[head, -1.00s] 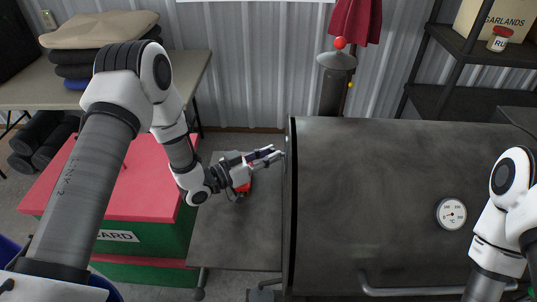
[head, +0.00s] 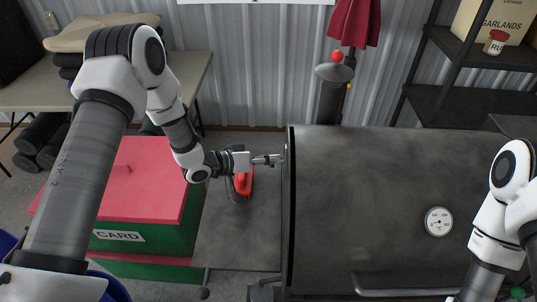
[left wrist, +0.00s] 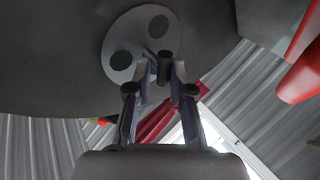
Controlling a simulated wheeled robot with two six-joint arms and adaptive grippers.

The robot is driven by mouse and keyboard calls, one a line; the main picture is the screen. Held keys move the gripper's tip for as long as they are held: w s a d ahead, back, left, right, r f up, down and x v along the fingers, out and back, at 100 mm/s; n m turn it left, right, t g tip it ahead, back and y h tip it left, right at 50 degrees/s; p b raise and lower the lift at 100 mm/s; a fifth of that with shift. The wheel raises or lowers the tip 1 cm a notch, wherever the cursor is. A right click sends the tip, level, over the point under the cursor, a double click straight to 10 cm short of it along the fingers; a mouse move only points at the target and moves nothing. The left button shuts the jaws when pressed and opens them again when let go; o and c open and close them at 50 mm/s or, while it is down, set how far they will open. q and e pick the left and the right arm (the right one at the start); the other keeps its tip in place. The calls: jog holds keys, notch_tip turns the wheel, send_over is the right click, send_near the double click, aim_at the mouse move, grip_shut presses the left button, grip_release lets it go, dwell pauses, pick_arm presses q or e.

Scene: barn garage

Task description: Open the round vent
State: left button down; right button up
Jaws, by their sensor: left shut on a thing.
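In the head view the vent (head: 285,158) shows only edge-on at the smoker's left end. My left gripper (head: 276,160) reaches it from the left, level. In the left wrist view its fingertips (left wrist: 163,72) are closed on the vent's small dark knob (left wrist: 164,66), at the disc's lower right part. The holes look dark; I cannot tell whether they are open. My right arm shows at the right edge, its gripper out of view.
A dark side shelf (head: 235,235) below my left gripper holds a red object (head: 243,182). A red-lidded green box (head: 140,175) stands left of it. The smoker has a chimney (head: 333,95), a dial (head: 438,221) and a front handle (head: 410,292).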

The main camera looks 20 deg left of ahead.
pick_arm(q)
jog(key=shift+w+r+n+g+p, duration=0.1)
jog(key=shift+n+g+p, duration=0.5)
jog(key=shift+g+p, duration=0.15)
jog(key=c, duration=1)
grip_release()
jog(key=shift+w, duration=0.1)
jog(key=v, duration=1.1)
jog(key=shift+s+a+r, duration=0.15)
jog(key=shift+s+a, duration=0.1)
